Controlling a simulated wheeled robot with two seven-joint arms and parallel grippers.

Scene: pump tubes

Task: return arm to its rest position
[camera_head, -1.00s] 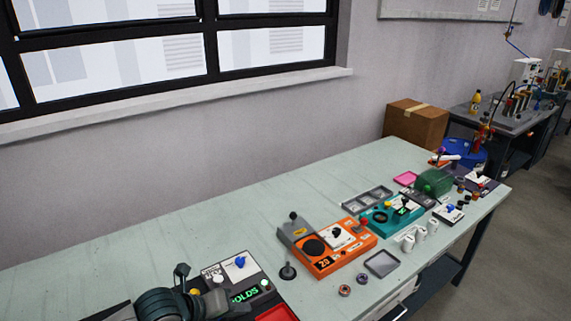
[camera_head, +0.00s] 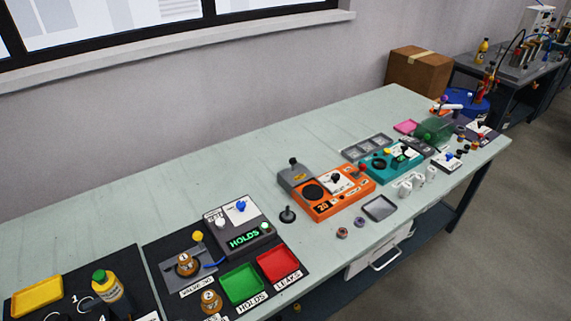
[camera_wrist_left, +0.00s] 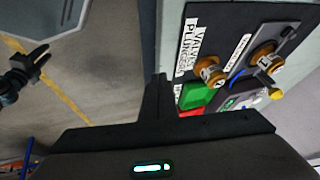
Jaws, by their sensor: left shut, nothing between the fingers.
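My left gripper (camera_wrist_left: 158,100) shows in the left wrist view with its fingers together and nothing between them. It is over the near edge of the bench, apart from the black mat with the trays and brass-coloured parts. A second dark gripper, which looks like my right one (camera_wrist_left: 28,72), shows small at the left of the left wrist view, over the floor. Neither arm shows in the head view.
On the bench (camera_head: 120,192) are a HOLDS tester (camera_head: 240,222), green tray (camera_head: 242,284), red tray (camera_head: 278,264), yellow tray (camera_head: 37,296) and a bottle (camera_head: 106,287). An orange device (camera_head: 325,205) stands farther right. The back left of the bench is clear.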

